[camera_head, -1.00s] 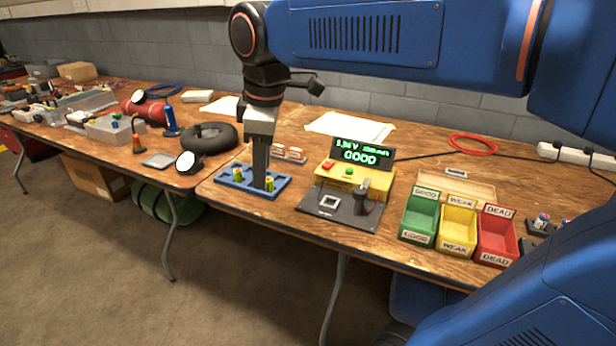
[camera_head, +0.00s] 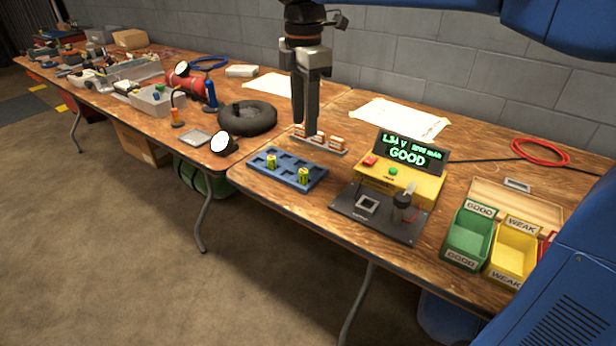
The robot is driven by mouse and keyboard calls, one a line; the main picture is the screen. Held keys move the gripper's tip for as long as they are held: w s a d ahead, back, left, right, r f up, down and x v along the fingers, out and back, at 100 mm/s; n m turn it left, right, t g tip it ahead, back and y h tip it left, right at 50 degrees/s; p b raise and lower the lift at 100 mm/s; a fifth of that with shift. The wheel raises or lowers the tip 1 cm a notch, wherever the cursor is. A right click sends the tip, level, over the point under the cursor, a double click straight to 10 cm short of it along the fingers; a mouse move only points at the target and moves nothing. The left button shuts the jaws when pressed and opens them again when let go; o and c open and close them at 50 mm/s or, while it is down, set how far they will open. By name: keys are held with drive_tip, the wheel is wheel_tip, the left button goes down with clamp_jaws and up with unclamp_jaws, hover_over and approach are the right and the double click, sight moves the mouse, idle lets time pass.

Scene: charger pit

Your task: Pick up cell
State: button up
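A blue tray (camera_head: 262,172) with square pockets lies near the table's front edge. Two yellow-green cells stand upright in it, a left cell (camera_head: 271,161) and a right cell (camera_head: 304,176). My gripper (camera_head: 305,130) hangs with its fingers pointing down, above and, in the picture, behind the tray. Its two dark fingers look slightly apart, and no cell shows between them. It appears clear of both cells. It partly hides a row of small orange and white items (camera_head: 336,144) behind the tray.
A yellow tester (camera_head: 425,185) with a dark base plate (camera_head: 385,222) stands right of the tray; its display reads GOOD. Green (camera_head: 468,238) and yellow (camera_head: 513,250) bins stand farther right, with a red bin mostly hidden by my blue arm. A black ring (camera_head: 247,117) lies left.

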hover_over(303, 171)
drive_tip(key=f, duration=0.8)
drive_tip(key=shift+w+d+f, duration=0.15)
drive_tip(key=shift+d+f, duration=0.05)
drive_tip(key=shift+a+f, duration=0.15)
drive_tip(key=shift+f, duration=2.5)
clamp_jaws()
